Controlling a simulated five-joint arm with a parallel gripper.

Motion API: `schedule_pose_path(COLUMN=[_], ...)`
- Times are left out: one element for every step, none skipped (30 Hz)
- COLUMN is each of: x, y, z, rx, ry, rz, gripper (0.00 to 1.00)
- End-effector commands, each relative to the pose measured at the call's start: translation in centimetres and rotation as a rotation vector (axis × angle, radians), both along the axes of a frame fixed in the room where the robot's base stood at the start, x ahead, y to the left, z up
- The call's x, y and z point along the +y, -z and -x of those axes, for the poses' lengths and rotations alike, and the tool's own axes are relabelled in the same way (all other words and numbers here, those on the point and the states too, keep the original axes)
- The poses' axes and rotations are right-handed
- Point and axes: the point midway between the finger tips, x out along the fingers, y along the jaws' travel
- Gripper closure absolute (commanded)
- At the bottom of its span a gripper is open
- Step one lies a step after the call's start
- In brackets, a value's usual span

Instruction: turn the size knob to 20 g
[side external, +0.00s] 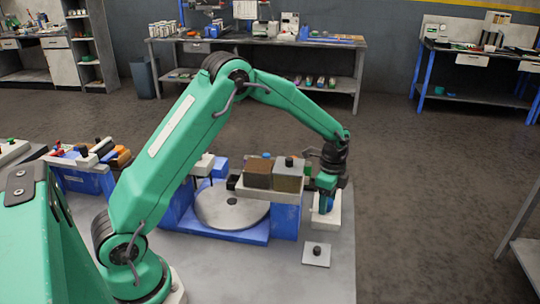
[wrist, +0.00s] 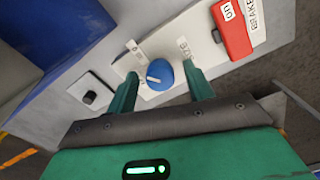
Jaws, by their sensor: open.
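The blue size knob (wrist: 161,73) sits on a pale panel (wrist: 185,25) in the wrist view. It has a white pointer mark toward the left of the picture. Small labels stand around it, too small and tilted to read surely. My gripper (wrist: 162,76) is open, with one green finger on each side of the knob. I cannot tell whether the fingers touch it. In the side external view my gripper (side external: 326,196) points down over the white panel box (side external: 322,224), and the knob (side external: 327,205) shows only as a bit of blue by the fingers.
A red switch (wrist: 232,30) marked "on" is on the same panel. A black button (wrist: 90,97) on a white plate lies left of the knob. In the side external view a round grey turntable (side external: 225,212) and brown and grey blocks (side external: 258,172) stand left of my gripper.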

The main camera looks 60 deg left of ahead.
Motion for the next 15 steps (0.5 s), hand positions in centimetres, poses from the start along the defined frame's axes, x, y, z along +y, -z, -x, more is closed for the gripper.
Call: schedule_pose_path(x=[0.0,0.0,0.0,0.0,0.0,0.0,0.0,0.0,0.0,0.0,0.0,0.0,0.0,0.0,0.0], y=[0.12,0.14,0.15,0.15,0.15,0.14,0.14,0.13,0.13,0.12,0.12,0.12,0.11,0.11,0.11], z=[0.0,0.0,0.0,0.0,0.0,0.0,0.0,0.0,0.0,0.0,0.0,0.0,0.0,0.0,0.0], rx=[0.0,0.0,0.0,0.0,0.0,0.0,0.0,0.0,0.0,0.0,0.0,0.0,0.0,0.0,0.0], ry=[0.0,0.0,0.0,0.0,0.0,0.0,0.0,0.0,0.0,0.0,0.0,0.0,0.0,0.0,0.0], rz=[0.0,0.0,0.0,0.0,0.0,0.0,0.0,0.0,0.0,0.0,0.0,0.0,0.0,0.0,0.0], gripper=[0.48,0.48,0.48,0.48,0.48,0.48,0.48,0.48,0.54,0.6,0.66,0.73,0.79,0.85,0.93])
